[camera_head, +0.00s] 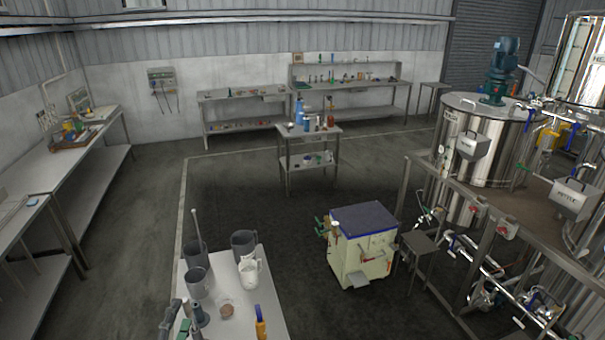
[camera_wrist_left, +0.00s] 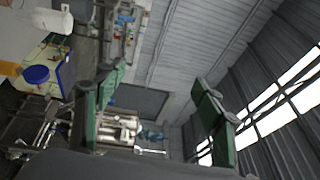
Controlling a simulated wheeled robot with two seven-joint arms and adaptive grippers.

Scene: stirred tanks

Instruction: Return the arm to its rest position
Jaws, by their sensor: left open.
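My left gripper (camera_head: 188,320) is at the bottom of the head view, over the near edge of the white table (camera_head: 262,292). In the left wrist view, its two green fingers stand wide apart with nothing between them (camera_wrist_left: 158,90). The gripper is open and empty. Much of my left arm lies outside the head view. My right gripper is not seen in either view.
Grey jugs (camera_head: 196,284), a white jug (camera_head: 249,272), a round dish (camera_head: 226,309) and an orange bottle (camera_head: 261,327) stand close by. A cream cabinet (camera_head: 365,262) and steel tanks (camera_head: 478,150) stand right.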

